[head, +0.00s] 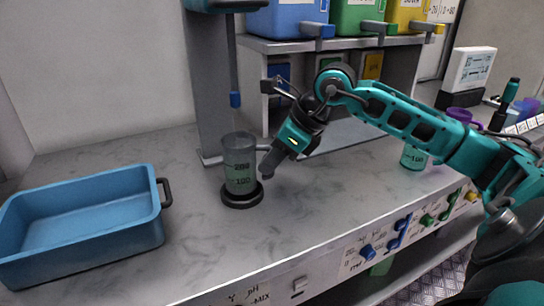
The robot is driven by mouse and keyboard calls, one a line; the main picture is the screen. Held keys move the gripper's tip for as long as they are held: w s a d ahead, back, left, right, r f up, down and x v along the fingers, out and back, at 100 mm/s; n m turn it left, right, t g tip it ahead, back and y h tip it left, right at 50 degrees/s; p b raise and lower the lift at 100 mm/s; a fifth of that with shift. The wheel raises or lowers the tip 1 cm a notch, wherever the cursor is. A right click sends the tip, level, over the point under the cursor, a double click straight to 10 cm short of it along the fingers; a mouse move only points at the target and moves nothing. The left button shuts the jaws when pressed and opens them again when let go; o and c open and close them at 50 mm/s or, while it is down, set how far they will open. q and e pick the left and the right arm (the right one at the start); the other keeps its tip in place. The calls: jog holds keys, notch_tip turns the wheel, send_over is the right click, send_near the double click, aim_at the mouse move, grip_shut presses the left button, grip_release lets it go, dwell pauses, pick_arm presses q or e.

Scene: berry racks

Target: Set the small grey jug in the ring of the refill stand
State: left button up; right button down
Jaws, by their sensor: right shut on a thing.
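The small grey jug (239,155) is see-through, with dark measuring marks, and is upright. Its base shows within the outline of the black ring (242,201); whether it rests fully down cannot be told. The ring lies on the counter in front of the refill stand (208,85), a grey column with a thin blue-tipped spout (235,99) above and behind the jug. My right gripper (268,164) comes from the right and is shut on the jug's handle, which it partly hides. My left gripper is out of view.
A blue tray (160,215) with a dark handle stands at the left. A shelf (330,45) with blue, green and yellow bins is behind. A greenish measuring cup (413,157) stands beyond my right arm. The counter between tray and ring is clear.

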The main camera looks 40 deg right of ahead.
jog(key=shift+f+b, duration=0.45)
jog(key=shift+f, duration=0.2)
jog(key=shift+f+b, duration=0.25)
jog(key=shift+b, duration=0.05)
jog(key=c, duration=1)
grip_release()
jog(key=shift+r, duration=0.1)
jog(key=shift+s+d+r, duration=0.2)
jog(key=b+v, duration=0.4)
jog(key=v, duration=0.8)
